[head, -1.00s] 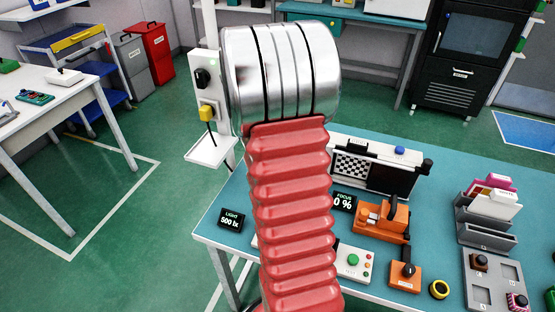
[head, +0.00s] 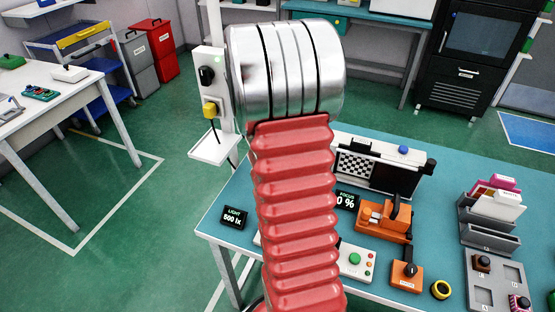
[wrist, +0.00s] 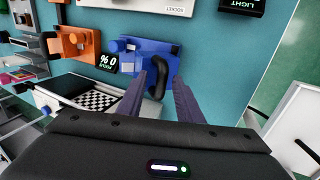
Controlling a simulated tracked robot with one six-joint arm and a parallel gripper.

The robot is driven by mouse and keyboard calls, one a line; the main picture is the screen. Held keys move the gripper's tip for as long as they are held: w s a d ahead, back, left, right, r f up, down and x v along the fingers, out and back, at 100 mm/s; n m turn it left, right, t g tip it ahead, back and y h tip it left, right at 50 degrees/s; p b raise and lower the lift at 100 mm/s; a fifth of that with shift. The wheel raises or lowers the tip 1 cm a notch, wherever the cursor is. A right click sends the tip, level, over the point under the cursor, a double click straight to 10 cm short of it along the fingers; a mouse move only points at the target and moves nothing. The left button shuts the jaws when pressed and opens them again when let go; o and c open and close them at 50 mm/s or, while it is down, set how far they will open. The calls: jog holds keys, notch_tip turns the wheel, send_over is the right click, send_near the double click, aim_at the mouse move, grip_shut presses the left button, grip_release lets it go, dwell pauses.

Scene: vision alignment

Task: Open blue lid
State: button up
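The blue fixture (wrist: 136,54), with a blue block and a curved black handle (wrist: 167,65), is on the teal bench top in the wrist view. It looks like the thing with the blue lid; I cannot tell the lid's angle. In the head view it is hidden, probably behind my arm. My gripper (wrist: 169,72) shows as two dark fingers, apart and with nothing held. Its tips are at the black handle, which shows just beyond and partly between them. I cannot tell whether they touch it.
An orange fixture (head: 385,218) stands beside a FOCUS display (head: 346,201). A checkerboard panel (head: 357,166) is behind it. A control box with buttons (head: 356,260) and an orange lever base (head: 406,276) are near the front edge. A grey tray (head: 508,272) is at right.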

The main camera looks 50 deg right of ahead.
jog(key=v, duration=1.3)
jog(key=shift+r, duration=0.35)
jog(key=shift+w, duration=0.15)
notch_tip(320, 180, up, 10)
dwell(0.8)
jog(key=shift+d, duration=0.1)
jog(key=s+d, duration=0.2)
jog(key=s, duration=0.5)
jog(key=s+d, duration=0.2)
jog(key=s, duration=0.5)
jog(key=shift+d, duration=0.4)
dwell(0.7)
jog(key=shift+s, duration=0.1)
dwell(0.4)
